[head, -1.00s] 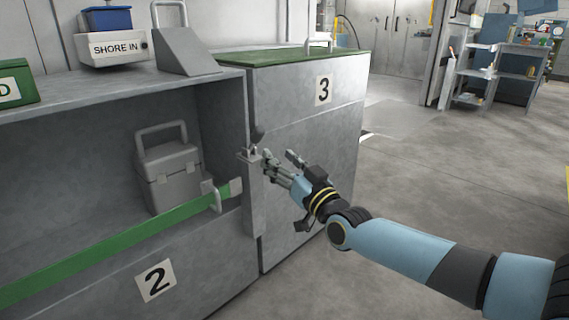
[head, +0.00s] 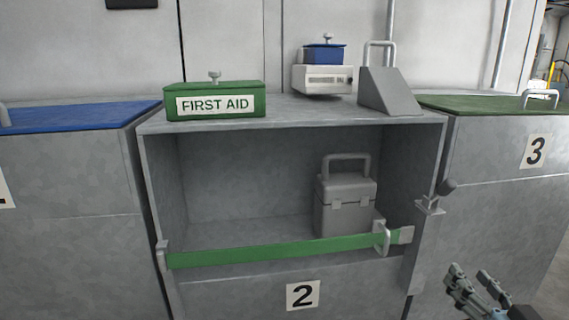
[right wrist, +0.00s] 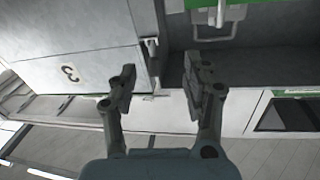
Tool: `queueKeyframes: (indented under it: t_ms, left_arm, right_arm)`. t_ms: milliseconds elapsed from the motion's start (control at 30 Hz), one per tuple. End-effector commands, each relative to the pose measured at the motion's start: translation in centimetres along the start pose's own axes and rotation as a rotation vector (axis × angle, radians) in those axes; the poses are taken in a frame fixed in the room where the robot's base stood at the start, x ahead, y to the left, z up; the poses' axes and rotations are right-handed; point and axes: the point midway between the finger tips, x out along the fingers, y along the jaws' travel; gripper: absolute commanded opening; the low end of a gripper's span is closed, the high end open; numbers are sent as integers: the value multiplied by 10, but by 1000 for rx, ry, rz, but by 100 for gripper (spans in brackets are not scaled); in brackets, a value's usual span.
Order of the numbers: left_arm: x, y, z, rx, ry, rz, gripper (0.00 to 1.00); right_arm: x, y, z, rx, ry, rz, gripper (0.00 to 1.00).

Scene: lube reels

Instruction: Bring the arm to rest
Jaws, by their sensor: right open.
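My right gripper (head: 480,288) is at the lower right of the head view, in front of the gap between cabinets 2 and 3. Its fingers are apart and empty. In the right wrist view the two open fingers (right wrist: 160,80) have nothing between them, with the cabinet front beyond. The gripper is apart from the bar and the bracket. My left gripper is not in view.
A grey case (head: 345,205) stands inside cabinet 2, behind the bar. On top are a green first aid box (head: 215,98), a white box with a blue box on it (head: 322,78), and a grey wedge (head: 388,92). Cabinet 3 (head: 500,150) stands at the right.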

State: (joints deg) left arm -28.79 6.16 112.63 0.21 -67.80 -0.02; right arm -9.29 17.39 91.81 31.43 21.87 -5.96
Motion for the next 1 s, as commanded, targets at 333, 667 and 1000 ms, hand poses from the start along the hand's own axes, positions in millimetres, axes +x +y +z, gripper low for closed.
queueKeyframes:
  t_ms: [333,667,1000]
  left_arm:
    - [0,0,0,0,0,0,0]
    - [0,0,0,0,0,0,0]
    - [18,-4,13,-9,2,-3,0]
  right_arm:
    - [-188,-65,155,-131,-904,-87,49]
    - [-283,-49,172,-252,-1370,-13,49]
    - [-325,-27,188,-275,-1526,43,49]
